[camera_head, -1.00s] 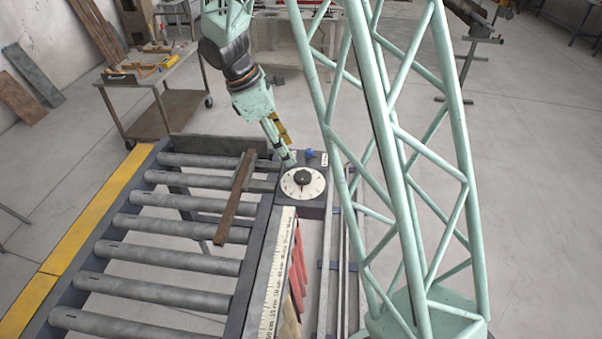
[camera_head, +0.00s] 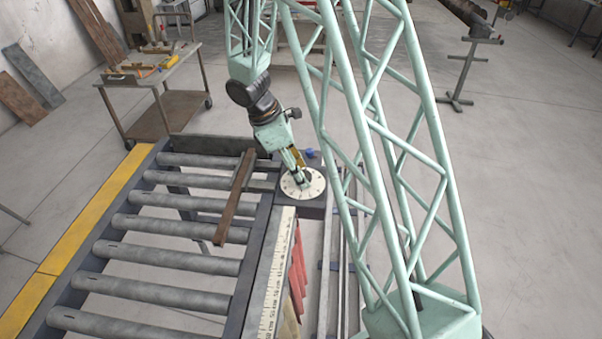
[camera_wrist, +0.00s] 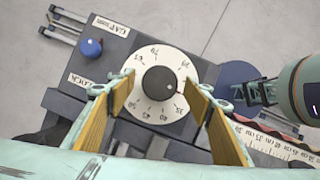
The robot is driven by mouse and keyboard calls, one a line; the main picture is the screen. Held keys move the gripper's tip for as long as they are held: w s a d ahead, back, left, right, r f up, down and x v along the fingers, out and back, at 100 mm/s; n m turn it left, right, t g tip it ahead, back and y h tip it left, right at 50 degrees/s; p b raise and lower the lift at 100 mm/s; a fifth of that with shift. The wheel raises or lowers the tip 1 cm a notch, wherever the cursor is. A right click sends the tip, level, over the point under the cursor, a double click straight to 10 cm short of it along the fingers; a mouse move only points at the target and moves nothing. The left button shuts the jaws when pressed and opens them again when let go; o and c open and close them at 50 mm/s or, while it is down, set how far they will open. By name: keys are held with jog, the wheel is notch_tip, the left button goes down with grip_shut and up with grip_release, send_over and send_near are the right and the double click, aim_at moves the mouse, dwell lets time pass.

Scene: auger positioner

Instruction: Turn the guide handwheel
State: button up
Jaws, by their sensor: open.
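A black round knob (camera_wrist: 159,83), which I take for the guide handwheel, sits at the centre of a white numbered dial (camera_wrist: 149,112). The dial also shows on the dark box in the head view (camera_head: 316,184), its knob largely hidden by my gripper. My gripper (camera_head: 303,184) is over the dial, pointing down at a tilt. In the wrist view my gripper (camera_wrist: 160,92) is open, with one tan-padded finger on each side of the knob. Gaps show between the knob and both fingers. I cannot tell the fingertips' exact height.
A blue knob (camera_wrist: 91,47) stands on the same box by the LOCK label (camera_wrist: 84,82). A ruler strip (camera_head: 276,270) runs from the box towards the front, beside red pieces (camera_head: 297,270). The roller conveyor (camera_head: 165,259) with a brown bar (camera_head: 235,198) lies left.

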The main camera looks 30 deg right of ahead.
jog(key=shift+f, duration=0.2)
jog(key=c, duration=0.9)
jog(key=shift+o, duration=0.2)
